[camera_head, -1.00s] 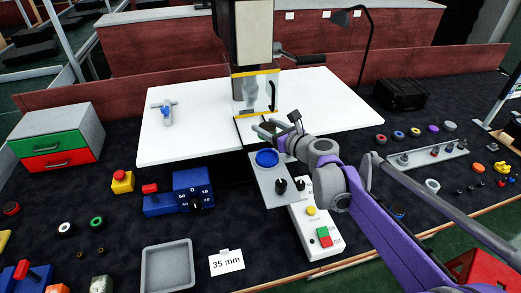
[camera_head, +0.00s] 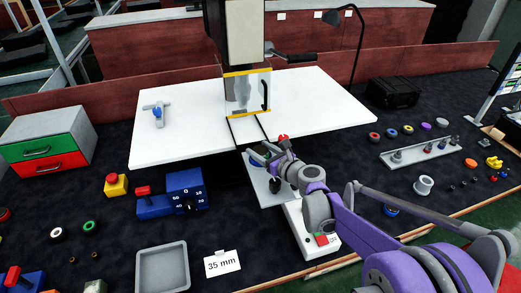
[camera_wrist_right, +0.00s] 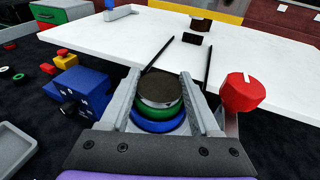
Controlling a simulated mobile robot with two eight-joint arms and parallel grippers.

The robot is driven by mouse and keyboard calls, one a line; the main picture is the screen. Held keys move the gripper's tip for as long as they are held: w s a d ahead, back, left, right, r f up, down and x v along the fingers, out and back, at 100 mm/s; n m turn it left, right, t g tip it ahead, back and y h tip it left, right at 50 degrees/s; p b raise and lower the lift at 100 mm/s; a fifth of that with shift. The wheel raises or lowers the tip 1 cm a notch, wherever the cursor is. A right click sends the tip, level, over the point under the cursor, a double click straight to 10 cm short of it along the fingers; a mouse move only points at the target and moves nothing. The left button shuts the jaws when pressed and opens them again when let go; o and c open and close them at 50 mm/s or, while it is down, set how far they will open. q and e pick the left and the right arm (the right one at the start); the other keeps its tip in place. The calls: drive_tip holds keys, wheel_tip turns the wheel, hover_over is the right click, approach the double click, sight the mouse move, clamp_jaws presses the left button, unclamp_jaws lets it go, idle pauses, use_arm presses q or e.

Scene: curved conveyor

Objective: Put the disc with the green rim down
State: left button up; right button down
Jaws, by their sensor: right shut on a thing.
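My right gripper (camera_head: 262,154) is over the grey plate (camera_head: 268,195) in front of the white table. In the right wrist view, its fingers (camera_wrist_right: 162,95) are shut on a disc with a dark top, a silver edge and a green rim (camera_wrist_right: 160,114). A blue round part (camera_wrist_right: 158,126) shows directly below the green rim. I cannot tell whether the two touch. My left gripper is not in view.
A red knob (camera_wrist_right: 242,92) stands close to the right finger. A blue box with a dial (camera_head: 172,196) and a grey tray (camera_head: 162,268) are to the left. The white table (camera_head: 190,120) lies behind. Several small discs and rings lie at the right.

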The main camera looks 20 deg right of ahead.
drive_tip(key=shift+c, duration=2)
unclamp_jaws()
drive_tip(key=shift+f, duration=0.1)
drive_tip(key=shift+s+d+r, duration=0.1)
drive_tip(key=shift+s+r, duration=0.05)
drive_tip(key=shift+r, duration=0.1)
drive_tip(key=v, duration=1.1)
drive_tip(key=shift+s, duration=0.35)
